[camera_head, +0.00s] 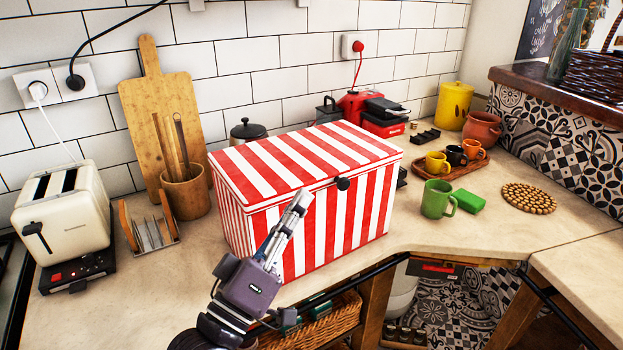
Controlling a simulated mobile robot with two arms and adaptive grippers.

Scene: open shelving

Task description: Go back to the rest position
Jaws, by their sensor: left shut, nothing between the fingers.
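My left gripper (298,204) is shut and empty. It reaches up from the bottom of the view in front of a red-and-white striped box (345,221). The fingertips overlap the box's front face, to the left of its black knob (343,183); I cannot tell whether they touch it. The box's lid (305,158) is closed. My right gripper is not in view.
A cream toaster (65,215), a napkin rack (150,228) and a utensil pot (186,192) stand left of the box. A wicker basket (325,325) sits below the counter.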

